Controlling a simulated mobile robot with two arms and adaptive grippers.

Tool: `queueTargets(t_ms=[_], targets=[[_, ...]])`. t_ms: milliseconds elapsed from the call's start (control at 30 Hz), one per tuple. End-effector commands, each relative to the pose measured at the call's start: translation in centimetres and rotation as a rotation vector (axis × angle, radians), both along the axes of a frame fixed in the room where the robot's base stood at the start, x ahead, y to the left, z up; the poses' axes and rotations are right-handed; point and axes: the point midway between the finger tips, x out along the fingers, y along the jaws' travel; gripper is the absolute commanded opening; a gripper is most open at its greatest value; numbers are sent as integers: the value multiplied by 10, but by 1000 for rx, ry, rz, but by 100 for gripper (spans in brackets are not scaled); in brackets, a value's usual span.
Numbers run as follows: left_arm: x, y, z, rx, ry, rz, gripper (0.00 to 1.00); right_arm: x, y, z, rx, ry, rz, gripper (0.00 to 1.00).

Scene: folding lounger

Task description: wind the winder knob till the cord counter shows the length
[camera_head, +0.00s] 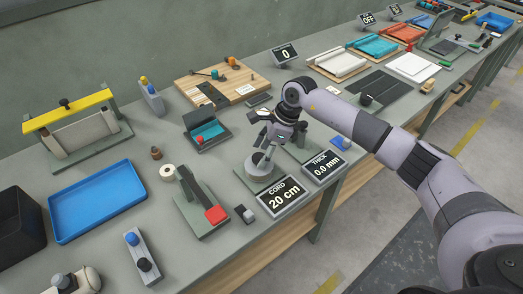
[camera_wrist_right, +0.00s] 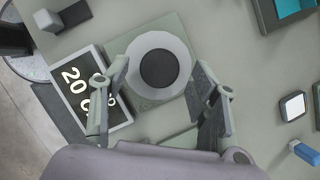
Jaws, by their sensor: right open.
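The cord winder is a pale grey drum (camera_head: 262,171) on a flat grey-green base. In the right wrist view its round grey disc carries a dark winder knob (camera_wrist_right: 158,68). The cord counter (camera_head: 284,197) stands in front of the winder and reads 20 cm. It also shows, partly covered by a finger, in the right wrist view (camera_wrist_right: 88,85). My right gripper (camera_head: 267,150) is over the winder. In the wrist view its open fingers (camera_wrist_right: 163,82) stand on either side of the disc, with the knob between them; contact cannot be told. My left gripper is out of view.
A thickness gauge display (camera_head: 323,168) reading 0.0 mm stands right of the counter. A tool with a red block (camera_head: 215,214) is to the left, and a small dark and grey block (camera_head: 244,214) lies nearby. A blue tray (camera_head: 104,200) lies further left.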

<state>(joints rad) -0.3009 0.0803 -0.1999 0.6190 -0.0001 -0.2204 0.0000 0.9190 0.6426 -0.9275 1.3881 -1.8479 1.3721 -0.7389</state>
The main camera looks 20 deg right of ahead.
Motion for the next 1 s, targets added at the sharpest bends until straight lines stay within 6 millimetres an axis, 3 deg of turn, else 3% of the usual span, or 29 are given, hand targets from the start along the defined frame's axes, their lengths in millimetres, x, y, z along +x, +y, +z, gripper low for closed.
queueTargets(t_ms=[433, 1000], targets=[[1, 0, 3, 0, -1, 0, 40, 1, 4, -11, 0, 0, 0, 55], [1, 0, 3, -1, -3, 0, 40, 1, 4, -10, 0, -1, 0, 17]])
